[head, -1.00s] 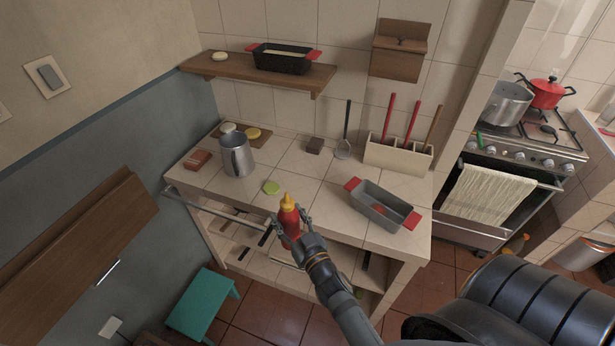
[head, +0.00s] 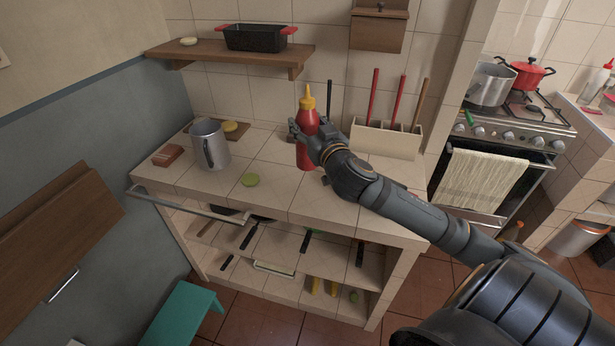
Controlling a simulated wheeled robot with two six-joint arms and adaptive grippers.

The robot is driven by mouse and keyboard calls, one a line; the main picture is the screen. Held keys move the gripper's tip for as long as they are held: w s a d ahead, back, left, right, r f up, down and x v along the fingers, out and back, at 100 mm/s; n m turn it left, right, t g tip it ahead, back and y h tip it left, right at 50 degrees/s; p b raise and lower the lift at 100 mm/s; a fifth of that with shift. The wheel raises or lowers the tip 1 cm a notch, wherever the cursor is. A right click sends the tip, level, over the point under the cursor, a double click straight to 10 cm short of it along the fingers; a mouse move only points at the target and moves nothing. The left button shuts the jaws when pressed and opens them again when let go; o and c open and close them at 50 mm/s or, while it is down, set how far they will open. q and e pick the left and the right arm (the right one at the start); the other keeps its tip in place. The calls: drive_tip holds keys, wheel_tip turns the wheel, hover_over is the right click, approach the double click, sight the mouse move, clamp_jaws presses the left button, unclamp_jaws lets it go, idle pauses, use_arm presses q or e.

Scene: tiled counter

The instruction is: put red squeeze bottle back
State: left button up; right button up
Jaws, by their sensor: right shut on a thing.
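The red squeeze bottle (head: 305,152) with its yellow nozzle is upright in the head view, over the middle of the tiled counter. My right gripper (head: 312,135) is shut on it around the upper body, with the arm coming in from the lower right. I cannot tell whether the bottle's base touches the counter (head: 285,203). Another bottle, clear with a red top (head: 608,64), stands at the far right edge. My left gripper is not in view.
A utensil holder (head: 385,141) is behind right. A wooden shelf (head: 220,53) holds a black pan (head: 255,38). My arm hides the counter's right part.

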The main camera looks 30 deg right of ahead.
drive_tip(key=shift+s+d+r, duration=0.15)
drive_tip(key=shift+r, duration=0.35)
drive_tip(key=shift+d, duration=0.1)
drive_tip(key=w+d+f+p, duration=0.1)
drive_tip(key=w+d+f, duration=0.6)
drive_tip(key=w+f, duration=0.5)
drive_tip(key=shift+d+f, duration=0.15)
drive_tip(key=shift+f, duration=0.5)
